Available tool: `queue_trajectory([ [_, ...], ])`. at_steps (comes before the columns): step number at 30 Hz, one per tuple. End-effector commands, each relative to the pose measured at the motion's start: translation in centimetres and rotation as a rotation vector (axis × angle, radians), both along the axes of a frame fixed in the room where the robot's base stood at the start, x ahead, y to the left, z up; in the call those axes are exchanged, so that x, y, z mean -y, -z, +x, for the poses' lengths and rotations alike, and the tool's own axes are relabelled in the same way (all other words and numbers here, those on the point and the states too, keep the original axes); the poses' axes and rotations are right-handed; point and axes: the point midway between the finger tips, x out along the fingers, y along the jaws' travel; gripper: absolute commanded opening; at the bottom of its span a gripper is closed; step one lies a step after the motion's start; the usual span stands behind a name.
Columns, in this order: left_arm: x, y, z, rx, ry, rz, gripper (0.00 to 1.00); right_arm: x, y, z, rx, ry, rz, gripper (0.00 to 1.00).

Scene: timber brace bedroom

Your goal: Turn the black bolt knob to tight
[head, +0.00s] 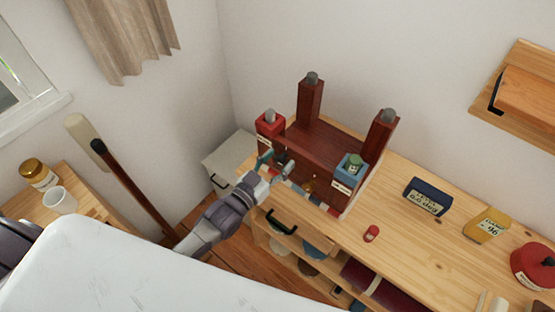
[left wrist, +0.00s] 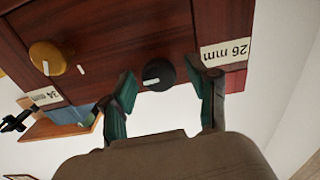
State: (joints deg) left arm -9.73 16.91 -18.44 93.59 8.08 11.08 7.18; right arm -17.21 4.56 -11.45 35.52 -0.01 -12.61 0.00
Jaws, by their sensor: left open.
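The dark red timber brace (head: 325,143) stands on the wooden bench, with upright posts. In the left wrist view, the black bolt knob (left wrist: 157,71) is on its face, with a white pointer line towards the lower left of the picture. My left gripper (head: 276,165) is open at the brace's front; its green-padded fingers (left wrist: 161,76) stand on either side of the black knob. I cannot tell whether they touch it. A brass knob (left wrist: 48,56) sits farther left on the face, with a white tick beside it. My right gripper is not in view.
A red box (head: 270,123) and a blue box (head: 349,171) are at the brace's ends. The bench top (head: 400,245) holds a small red item (head: 372,233), a navy box (head: 428,196) and a yellow box (head: 487,224). A white surface (head: 140,270) fills the foreground.

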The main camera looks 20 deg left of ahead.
Motion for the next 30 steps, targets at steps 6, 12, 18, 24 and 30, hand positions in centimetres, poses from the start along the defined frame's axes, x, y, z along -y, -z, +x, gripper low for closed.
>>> queue_trajectory([
  [6,0.03,0.03,0.03,0.000,0.000,0.000,0.59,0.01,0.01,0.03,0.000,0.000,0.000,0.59],
  [12,0.02,0.02,0.02,0.000,0.000,0.000,0.29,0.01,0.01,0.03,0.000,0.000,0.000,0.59],
  [18,0.02,0.02,0.02,0.000,0.000,0.000,0.00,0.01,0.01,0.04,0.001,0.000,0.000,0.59],
  [24,0.01,0.01,0.01,0.006,0.000,0.017,0.00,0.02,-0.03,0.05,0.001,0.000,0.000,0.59],
  [30,0.02,-0.02,0.00,0.032,0.000,0.089,0.00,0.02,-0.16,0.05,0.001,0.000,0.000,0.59],
])
